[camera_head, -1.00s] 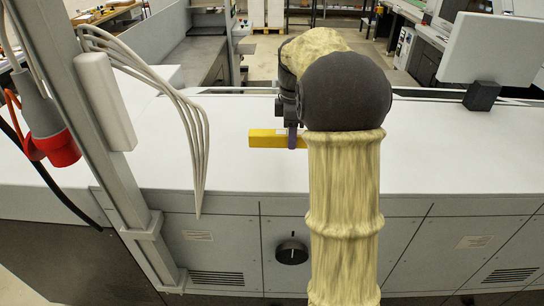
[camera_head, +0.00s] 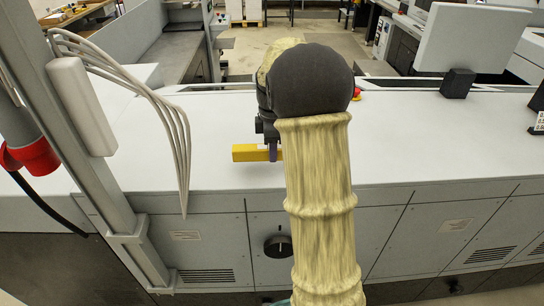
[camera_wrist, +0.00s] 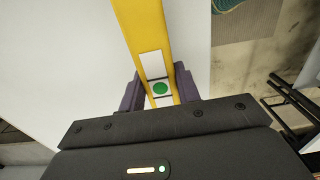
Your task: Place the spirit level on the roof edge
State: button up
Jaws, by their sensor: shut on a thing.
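The yellow spirit level (camera_head: 250,153) is a bar held in my gripper (camera_head: 273,156), over the white flat roof (camera_head: 400,140) of the long machine. In the head view its left part sticks out from the gripper, and my arm hides the rest. In the wrist view the level (camera_wrist: 150,30) runs up from between the purple fingers of my gripper (camera_wrist: 161,95), which are shut on it. A white label and a green round mark show on it. The roof's front edge (camera_head: 230,191) lies nearer than the level. I cannot tell whether the level touches the roof.
A grey post (camera_head: 85,150) with hanging pale cables (camera_head: 170,110) stands at the left, beside a red plug (camera_head: 35,155). A monitor (camera_head: 475,40) and a red button (camera_head: 356,93) are at the back. The roof right of my arm is mostly clear.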

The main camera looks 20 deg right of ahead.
jog(key=shift+f+p, duration=0.4)
jog(key=shift+f, duration=1.4)
jog(key=shift+f, duration=0.2)
jog(key=o, duration=1.1)
jog(key=shift+r, duration=0.1)
notch_tip(320, 180, up, 12)
jog(key=shift+r+b, duration=0.1)
jog(key=shift+b, duration=0.7)
